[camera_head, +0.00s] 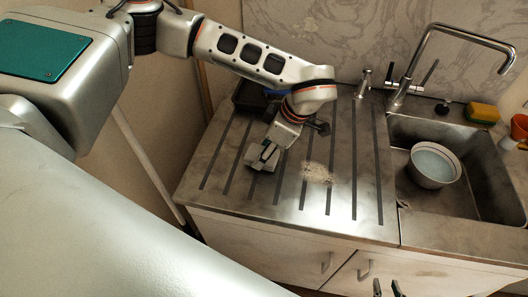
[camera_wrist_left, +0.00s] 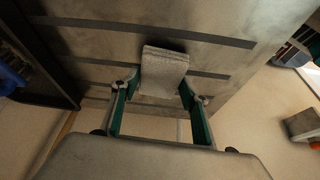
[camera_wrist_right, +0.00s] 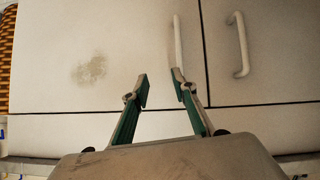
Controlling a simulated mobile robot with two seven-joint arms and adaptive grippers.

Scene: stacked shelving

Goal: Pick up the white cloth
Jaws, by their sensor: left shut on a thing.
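The white cloth (camera_wrist_left: 163,72) shows as a small folded, greyish-white pad between the fingers of my left gripper (camera_wrist_left: 160,88). In the head view, my left gripper (camera_head: 268,152) is low over the ribbed metal drainboard, with the pale cloth (camera_head: 261,161) at its tips. The fingers are shut on the cloth's sides. I cannot tell whether the cloth touches the board. My right gripper (camera_head: 388,290) is at the bottom edge of the head view, in front of the cabinet. In the right wrist view its fingers (camera_wrist_right: 160,88) are apart and empty.
A pale dirty patch (camera_head: 318,173) lies on the drainboard (camera_head: 340,205). A sink (camera_head: 485,200) at the right holds a white bowl (camera_head: 435,165). A tall faucet (camera_head: 408,85) and a yellow sponge (camera_head: 482,112) are behind. A dark rack (camera_head: 250,97) stands behind my left arm. Cabinet handles (camera_wrist_right: 240,45) stick out.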

